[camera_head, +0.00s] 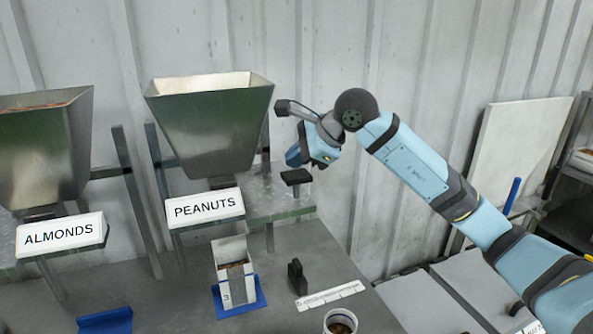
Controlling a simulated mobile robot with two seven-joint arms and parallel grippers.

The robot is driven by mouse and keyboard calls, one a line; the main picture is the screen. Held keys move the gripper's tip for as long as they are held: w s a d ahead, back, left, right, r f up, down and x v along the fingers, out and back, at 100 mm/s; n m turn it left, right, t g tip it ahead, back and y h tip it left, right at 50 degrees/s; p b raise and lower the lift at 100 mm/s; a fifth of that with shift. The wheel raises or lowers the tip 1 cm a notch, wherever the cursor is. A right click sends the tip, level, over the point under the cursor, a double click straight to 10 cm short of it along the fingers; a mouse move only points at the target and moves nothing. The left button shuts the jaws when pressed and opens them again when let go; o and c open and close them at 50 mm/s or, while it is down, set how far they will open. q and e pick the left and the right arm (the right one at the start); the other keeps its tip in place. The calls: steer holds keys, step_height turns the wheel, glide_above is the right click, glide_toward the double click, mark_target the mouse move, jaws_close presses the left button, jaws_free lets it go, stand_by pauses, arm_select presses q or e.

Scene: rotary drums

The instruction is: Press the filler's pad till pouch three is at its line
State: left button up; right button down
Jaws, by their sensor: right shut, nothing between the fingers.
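The peanuts filler is a metal hopper (210,125) with a PEANUTS sign (205,206) on its front. Its black pad (296,177) sits at the right end of the filler's ledge. Pouch three (226,290), white and marked 3, stands upright below the sign in a blue holder (240,309). A grey-brown strip shows on its front; its line and fill level are too small to tell. My right gripper (295,157) is shut and empty, just above the pad; I cannot tell whether they touch. My left gripper is out of view.
An almonds hopper (40,150) with its ALMONDS sign (60,235) stands at left, with another blue holder (105,321) below. A small black object (297,278), a white marked strip (331,295) and a cup with brown contents (341,323) are on the table's right side.

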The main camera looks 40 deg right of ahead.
mark_target(296, 175)
steer(key=shift+r, duration=0.1)
steer(key=shift+r+p, duration=1.45)
steer(key=shift+r, duration=1.05)
